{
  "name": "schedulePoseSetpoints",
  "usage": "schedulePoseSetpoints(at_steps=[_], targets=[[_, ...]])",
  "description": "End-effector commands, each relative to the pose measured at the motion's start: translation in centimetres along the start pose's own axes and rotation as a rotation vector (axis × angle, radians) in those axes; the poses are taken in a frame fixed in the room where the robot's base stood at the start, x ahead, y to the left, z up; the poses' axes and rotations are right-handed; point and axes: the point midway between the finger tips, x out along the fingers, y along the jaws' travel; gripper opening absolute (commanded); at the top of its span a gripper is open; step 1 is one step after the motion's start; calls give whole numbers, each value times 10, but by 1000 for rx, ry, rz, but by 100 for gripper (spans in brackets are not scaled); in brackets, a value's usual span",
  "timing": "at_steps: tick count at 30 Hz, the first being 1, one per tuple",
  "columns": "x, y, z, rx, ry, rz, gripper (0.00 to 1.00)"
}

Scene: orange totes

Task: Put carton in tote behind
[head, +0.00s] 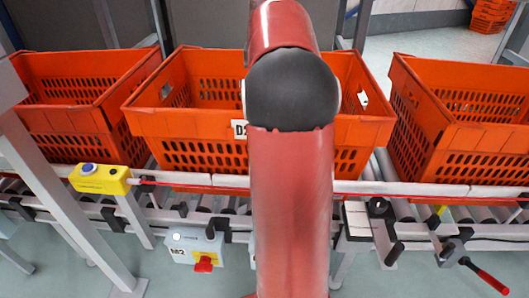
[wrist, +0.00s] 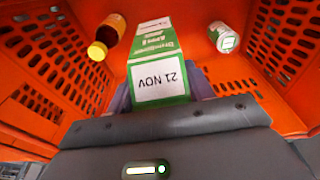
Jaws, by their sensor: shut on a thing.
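A green and white carton (wrist: 160,62) printed "21 NOV" shows in the wrist view. My gripper (wrist: 160,90) is shut on it, with a finger on each side. An orange tote's wall (wrist: 40,125) and floor surround the carton in that view. I cannot tell whether the carton touches the floor. In the head view, my red arm reaches over the middle orange tote (head: 205,125) and hides much of it. My gripper and the carton are hidden there.
In the tote, a bottle with a yellow cap (wrist: 97,50) lies left of the carton and a white and green container (wrist: 223,38) lies right. More orange totes stand left (head: 75,115) and right (head: 455,130) on the conveyor. A yellow button box (head: 100,179) is on the front rail.

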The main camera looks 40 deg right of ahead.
Motion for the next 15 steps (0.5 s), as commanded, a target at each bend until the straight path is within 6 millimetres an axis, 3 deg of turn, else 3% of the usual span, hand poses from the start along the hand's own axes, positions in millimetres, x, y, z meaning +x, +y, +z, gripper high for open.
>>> schedulePoseSetpoints(at_steps=[9, 15], targets=[[83, 0, 13, 0, -3, 0, 0], [123, 1, 19, 1, -2, 0, 0]])
